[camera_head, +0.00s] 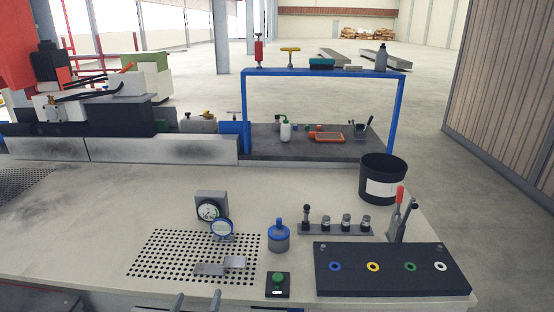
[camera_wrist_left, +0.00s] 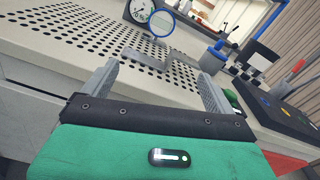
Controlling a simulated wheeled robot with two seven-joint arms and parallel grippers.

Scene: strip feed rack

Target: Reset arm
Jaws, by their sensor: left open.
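The fingertips of my left gripper (camera_head: 197,299) show at the bottom edge of the head view, in front of the bench's near edge. In the left wrist view my left gripper (camera_wrist_left: 158,72) has its two grey fingers spread wide with nothing between them. It is apart from everything on the bench. A small grey metal piece (camera_head: 220,267) lies on the perforated area (camera_head: 160,255) beyond the fingertips. My right gripper is in neither view.
A green button box (camera_head: 277,284) and blue-lidded pot (camera_head: 278,238) stand right of the perforations; a dial gauge (camera_head: 211,208) stands behind. A dark panel with coloured rings (camera_head: 392,282) and black bin (camera_head: 382,178) are further right. The bench's left middle (camera_head: 100,210) is clear.

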